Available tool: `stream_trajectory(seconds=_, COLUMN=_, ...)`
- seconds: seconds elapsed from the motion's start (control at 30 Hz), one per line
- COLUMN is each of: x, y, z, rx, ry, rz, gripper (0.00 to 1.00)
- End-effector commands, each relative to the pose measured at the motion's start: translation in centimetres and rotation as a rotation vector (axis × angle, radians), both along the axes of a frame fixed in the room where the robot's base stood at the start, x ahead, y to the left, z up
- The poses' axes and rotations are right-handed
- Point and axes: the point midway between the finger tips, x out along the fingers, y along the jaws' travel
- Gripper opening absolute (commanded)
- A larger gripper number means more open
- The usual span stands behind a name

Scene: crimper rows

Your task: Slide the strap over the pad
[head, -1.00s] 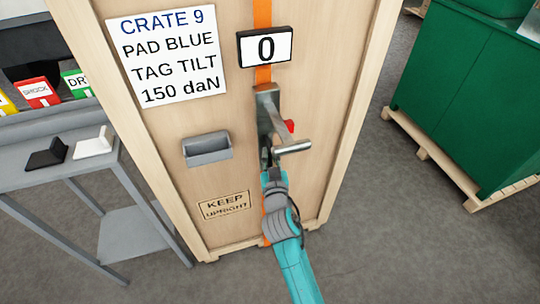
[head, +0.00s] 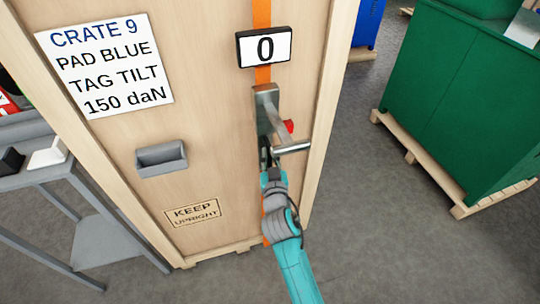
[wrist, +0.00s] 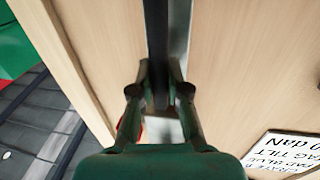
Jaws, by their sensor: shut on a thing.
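An orange strap (head: 262,15) runs down the front of a wooden crate (head: 205,90), near its right edge. A grey metal tensioner (head: 266,98) with a red knob and a silver crossbar sits on the strap below a display (head: 264,47) reading 0. My gripper (head: 266,150) is shut at the tensioner's lower end. In the wrist view its fingers (wrist: 160,95) close around a dark bar that seems part of the tensioner. Black (head: 12,160) and white (head: 48,153) corner pads lie on the side table. I see no pad under the visible strap.
The grey side table (head: 35,178) stands left of the crate. A grey holder (head: 162,158) is fixed to the crate's front. A green cabinet (head: 460,110) on a pallet stands at right, with clear floor before it.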

Motion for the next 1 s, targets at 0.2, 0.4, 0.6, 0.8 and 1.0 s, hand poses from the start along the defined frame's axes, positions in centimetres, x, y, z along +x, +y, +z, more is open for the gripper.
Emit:
stream_trajectory(seconds=0.2, x=0.1, y=-0.3, z=0.1, rx=-0.002, ry=0.000, rz=-0.006, gripper=0.00)
stream_trajectory(seconds=0.4, x=0.1, y=-0.3, z=0.1, rx=-0.001, ry=0.000, rz=-0.006, gripper=0.41)
stream_trajectory(seconds=0.6, x=0.1, y=-0.2, z=0.0, rx=-0.001, ry=0.000, rz=-0.004, gripper=0.41)
stream_trajectory(seconds=0.8, x=-1.0, y=-0.3, z=0.0, rx=-0.001, ry=0.001, rz=-0.003, gripper=0.41)
stream_trajectory(seconds=1.0, x=-4.3, y=-0.7, z=-0.1, rx=-0.003, ry=0.001, rz=-0.003, gripper=0.41)
